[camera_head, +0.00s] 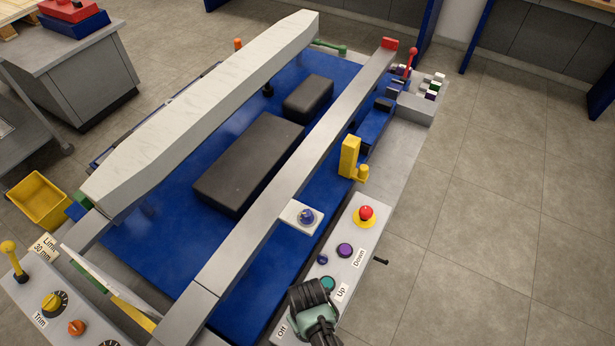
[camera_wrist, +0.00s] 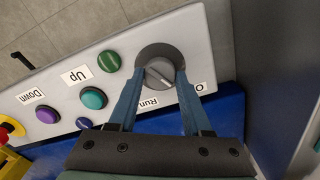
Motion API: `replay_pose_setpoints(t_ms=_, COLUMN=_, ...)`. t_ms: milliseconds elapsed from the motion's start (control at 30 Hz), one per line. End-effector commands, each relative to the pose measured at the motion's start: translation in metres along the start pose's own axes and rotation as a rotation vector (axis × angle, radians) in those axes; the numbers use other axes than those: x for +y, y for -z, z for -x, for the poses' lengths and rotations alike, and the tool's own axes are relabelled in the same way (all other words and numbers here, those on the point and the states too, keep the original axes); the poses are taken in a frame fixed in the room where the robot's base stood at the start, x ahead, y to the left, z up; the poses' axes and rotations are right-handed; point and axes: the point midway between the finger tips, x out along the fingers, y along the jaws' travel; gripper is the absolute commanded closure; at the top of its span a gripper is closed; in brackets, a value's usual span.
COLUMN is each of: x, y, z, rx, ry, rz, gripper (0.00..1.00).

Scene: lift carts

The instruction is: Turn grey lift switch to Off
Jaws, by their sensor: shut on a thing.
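The grey lift switch (camera_wrist: 154,70) is a round knob with a dark rim on a light grey control panel (camera_wrist: 215,62). It shows in the wrist view at the top middle. My gripper (camera_wrist: 160,80) has its two blue fingers on either side of the knob and is shut on it. The label Run (camera_wrist: 157,101) shows between the fingers. Only an O of another label (camera_wrist: 200,87) shows beside the right finger. The knob's ridge is slanted; I cannot tell which label it points to. In the head view my gripper hides the switch, and the label Off (camera_head: 282,331) shows beside it.
Near the switch are a green button (camera_wrist: 109,61), a teal Up button (camera_wrist: 93,98), a purple Down button (camera_wrist: 47,114) and a red emergency stop (camera_head: 366,212). A blue lift platform (camera_head: 150,240) with long beams lies left of the panel. Open floor (camera_head: 480,230) is at right.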

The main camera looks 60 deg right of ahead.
Motion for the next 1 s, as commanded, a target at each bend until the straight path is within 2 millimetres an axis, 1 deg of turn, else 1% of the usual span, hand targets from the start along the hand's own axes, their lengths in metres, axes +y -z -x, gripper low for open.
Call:
replay_pose_setpoints(t_ms=333, x=0.0, y=0.002, z=0.001, rx=0.004, ry=-0.001, rz=0.007, gripper=1.0)
replay_pose_setpoints(t_ms=367, x=0.0, y=0.002, z=0.001, rx=0.004, ry=-0.001, rz=0.007, gripper=0.47)
replay_pose_setpoints(t_ms=500, x=0.0, y=0.001, z=0.001, rx=0.003, ry=-0.001, rz=0.006, gripper=0.22)
replay_pose_setpoints(t_ms=533, x=0.0, y=0.001, z=0.001, rx=0.003, ry=-0.001, rz=0.005, gripper=0.21)
replay_pose_setpoints(t_ms=833, x=0.0, y=0.001, z=0.002, rx=0.001, ry=-0.001, rz=0.004, gripper=0.21)
replay_pose_setpoints(t_ms=933, x=0.0, y=0.001, z=0.008, rx=0.001, ry=-0.001, rz=0.004, gripper=0.21)
replay_pose_setpoints(t_ms=1000, x=0.0, y=0.0, z=0.016, rx=0.002, ry=-0.001, rz=0.005, gripper=0.21)
